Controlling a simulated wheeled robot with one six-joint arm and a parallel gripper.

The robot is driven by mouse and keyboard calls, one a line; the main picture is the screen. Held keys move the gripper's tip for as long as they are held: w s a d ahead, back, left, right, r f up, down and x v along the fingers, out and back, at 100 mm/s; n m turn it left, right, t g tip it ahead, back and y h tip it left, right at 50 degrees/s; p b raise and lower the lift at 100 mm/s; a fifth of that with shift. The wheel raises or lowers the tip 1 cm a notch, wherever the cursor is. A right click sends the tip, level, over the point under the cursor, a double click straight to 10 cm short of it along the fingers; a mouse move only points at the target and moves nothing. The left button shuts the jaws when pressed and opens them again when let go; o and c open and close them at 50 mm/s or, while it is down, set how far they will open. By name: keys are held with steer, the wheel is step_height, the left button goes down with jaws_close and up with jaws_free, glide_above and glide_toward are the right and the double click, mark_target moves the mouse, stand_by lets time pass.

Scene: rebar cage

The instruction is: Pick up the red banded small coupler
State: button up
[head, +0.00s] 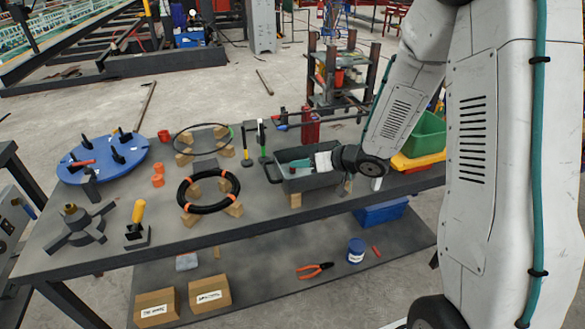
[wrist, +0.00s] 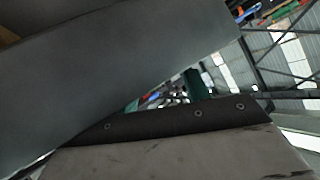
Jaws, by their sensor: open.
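I cannot make out a red banded small coupler in either view. In the head view my arm reaches down over the right part of the workbench (head: 120,248), and its dark wrist end is beside the grey bin (head: 312,183). In the wrist view my gripper (wrist: 165,98) seems to show as large grey surfaces close to the lens, one with a black bolted edge. It is open, and I see nothing held between the surfaces. A small white cylinder (head: 376,184) stands below the wrist; no red band shows on it.
A black coil (head: 182,193) rests on wooden blocks left of the bin. Orange-red cylinders (head: 158,181), a blue disc (head: 78,172) and a dark hub (head: 78,232) are farther left. A red cylinder (head: 311,127) stands behind the bin. A green bin (head: 428,136) is right of my wrist.

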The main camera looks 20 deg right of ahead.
mark_target(297, 174)
steer(key=x, duration=0.4)
steer(key=shift+f, duration=0.1)
jaws_close()
